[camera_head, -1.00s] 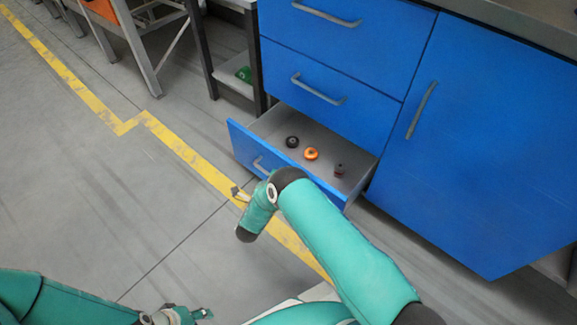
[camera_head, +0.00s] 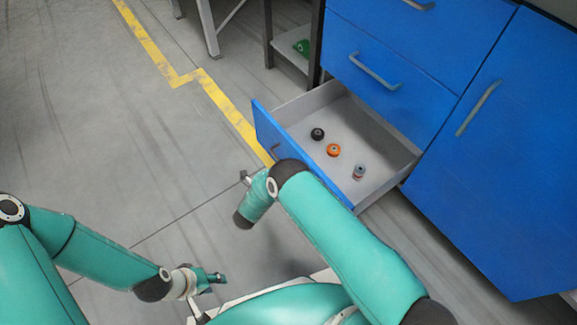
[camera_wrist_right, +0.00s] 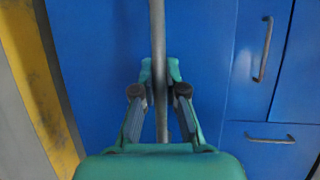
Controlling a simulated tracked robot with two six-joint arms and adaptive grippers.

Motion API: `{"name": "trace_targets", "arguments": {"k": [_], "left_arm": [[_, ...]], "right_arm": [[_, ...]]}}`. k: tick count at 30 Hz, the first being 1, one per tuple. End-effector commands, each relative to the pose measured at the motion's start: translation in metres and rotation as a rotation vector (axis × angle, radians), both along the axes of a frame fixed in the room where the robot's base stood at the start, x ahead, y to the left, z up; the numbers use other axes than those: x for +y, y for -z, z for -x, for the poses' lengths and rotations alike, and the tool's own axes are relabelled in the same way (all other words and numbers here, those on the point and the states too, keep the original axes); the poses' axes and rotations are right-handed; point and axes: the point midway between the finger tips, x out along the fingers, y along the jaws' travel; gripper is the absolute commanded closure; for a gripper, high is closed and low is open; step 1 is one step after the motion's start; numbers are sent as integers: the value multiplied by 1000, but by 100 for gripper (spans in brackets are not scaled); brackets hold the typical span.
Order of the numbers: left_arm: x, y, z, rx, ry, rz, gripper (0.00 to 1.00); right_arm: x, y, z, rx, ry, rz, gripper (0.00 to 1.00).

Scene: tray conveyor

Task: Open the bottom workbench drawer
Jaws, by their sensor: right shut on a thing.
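The bottom workbench drawer (camera_head: 262,128) has a blue front and stands well out of the blue workbench, its grey inside showing. My right gripper (camera_wrist_right: 160,78) is shut on the drawer's grey bar handle (camera_wrist_right: 157,28), which runs between its fingers in the right wrist view. In the head view my right arm hides most of the handle and this gripper. My left gripper (camera_head: 214,278) hangs over the floor at the lower left, away from the drawer. It is too small to tell whether its fingers are open.
A black round part (camera_head: 317,134), an orange one (camera_head: 333,150) and a grey one (camera_head: 358,172) lie in the drawer. The upper drawer (camera_head: 385,90) and right-hand door (camera_head: 490,170) are shut. A rack with a green item (camera_head: 302,46) stands left of the workbench. The left floor is clear.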

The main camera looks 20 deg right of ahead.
Motion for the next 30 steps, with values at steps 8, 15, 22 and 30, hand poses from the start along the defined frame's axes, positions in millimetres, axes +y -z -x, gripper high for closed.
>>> {"name": "trace_targets", "arguments": {"k": [8, 15, 22, 30], "left_arm": [[0, 0, 0, 0, 0, 0, 60], [0, 0, 0, 0, 0, 0, 60], [0, -1, 0, 0, 0, 0, 60], [0, -1, 0, 0, 0, 0, 60]], "right_arm": [[0, 1, -1, 2, -4, -5, 63], [0, 0, 0, 0, -1, -4, 63], [15, -3, 11, 2, -5, -3, 63], [47, -9, 36, 1, -5, -4, 63]]}}
